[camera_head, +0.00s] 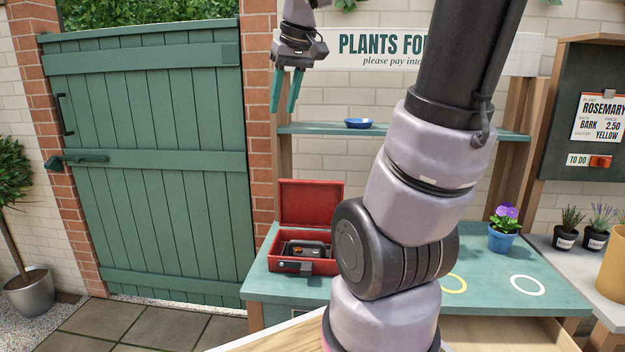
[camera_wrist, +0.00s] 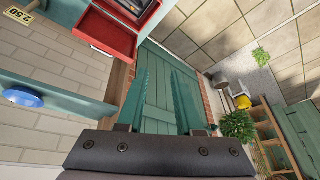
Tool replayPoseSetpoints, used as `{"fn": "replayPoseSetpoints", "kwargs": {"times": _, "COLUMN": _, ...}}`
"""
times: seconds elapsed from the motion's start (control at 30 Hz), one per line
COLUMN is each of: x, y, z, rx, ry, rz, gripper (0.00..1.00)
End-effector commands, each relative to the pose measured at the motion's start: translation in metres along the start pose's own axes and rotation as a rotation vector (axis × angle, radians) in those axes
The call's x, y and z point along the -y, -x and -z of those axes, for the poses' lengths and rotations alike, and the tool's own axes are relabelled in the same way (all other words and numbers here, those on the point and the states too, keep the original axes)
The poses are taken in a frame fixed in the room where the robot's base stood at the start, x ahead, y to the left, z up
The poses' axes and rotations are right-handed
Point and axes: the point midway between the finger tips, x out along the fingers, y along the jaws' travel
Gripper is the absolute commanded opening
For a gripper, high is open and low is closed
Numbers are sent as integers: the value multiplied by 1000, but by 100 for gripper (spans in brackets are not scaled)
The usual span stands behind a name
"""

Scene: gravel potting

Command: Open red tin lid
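The red tin (camera_head: 304,262) stands at the left end of the green bench. Its red lid (camera_head: 311,204) is raised upright at the back, so the tin is open. Inside are dark items, partly hidden by the front wall. Part of the tin also shows at the top of the wrist view (camera_wrist: 106,32). My gripper (camera_head: 284,105) is high above and slightly left of the tin, well apart from it. Its two green fingers point down, spread apart, with nothing between them. The fingers also show in the wrist view (camera_wrist: 160,95).
A blue saucer (camera_head: 358,123) sits on the shelf behind the bench (camera_head: 272,288). A blue pot with purple flowers (camera_head: 503,240) stands on the right. My arm covers the bench's middle. Yellow and white rings mark its right part. A green gate (camera_head: 150,165) is at left.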

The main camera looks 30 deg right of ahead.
Motion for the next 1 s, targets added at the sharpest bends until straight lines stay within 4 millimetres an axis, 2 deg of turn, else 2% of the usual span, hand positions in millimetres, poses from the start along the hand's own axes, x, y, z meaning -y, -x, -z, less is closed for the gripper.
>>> {"fn": "replayPoseSetpoints", "kwargs": {"times": 0.33, "x": 14, "y": 8, "z": -34, "rx": -79, "ry": -120, "rz": 9, "gripper": 35}}
{"fn": "replayPoseSetpoints", "kwargs": {"times": 0.77, "x": -13, "y": -21, "z": 14, "rx": 36, "ry": 102, "rz": -67, "gripper": 35}}
{"fn": "replayPoseSetpoints", "kwargs": {"times": 0.87, "x": -23, "y": -31, "z": 29, "rx": 77, "ry": 173, "rz": -76, "gripper": 35}}
{"fn": "replayPoseSetpoints", "kwargs": {"times": 1.0, "x": -44, "y": -55, "z": 55, "rx": 152, "ry": 301, "rz": -77, "gripper": 35}}
